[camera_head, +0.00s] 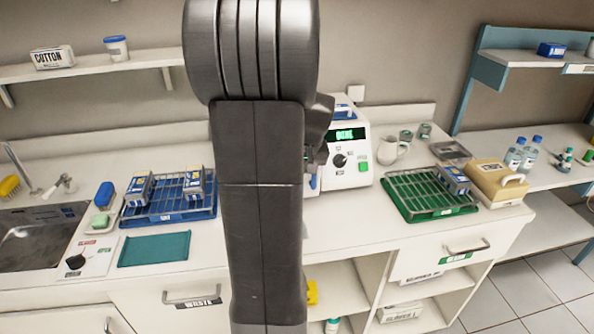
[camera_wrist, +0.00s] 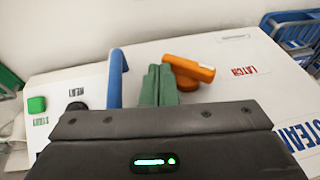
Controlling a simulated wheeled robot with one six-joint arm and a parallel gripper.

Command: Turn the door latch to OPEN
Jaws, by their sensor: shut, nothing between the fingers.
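The orange latch (camera_wrist: 192,70) shows in the wrist view, a bar on a round orange base, beside red lettering "LATCH" on the white steam machine's face. The bar slants slightly, its right end lower. My gripper (camera_wrist: 158,72) has green fingers pressed together, with nothing between them. Their tips are just left of the latch's left end; I cannot tell whether they touch it. A blue bar handle (camera_wrist: 117,75) stands left of the fingers. In the head view the white machine (camera_head: 362,150) is partly behind my arm, which hides the latch and my gripper.
A green button (camera_wrist: 37,104) and dark knob are at the wrist view's left. On the counter, a blue rack (camera_head: 168,216) stands left and a green rack (camera_head: 428,212) right. A white mug (camera_head: 393,151) and beige box (camera_head: 497,184) are also at right.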

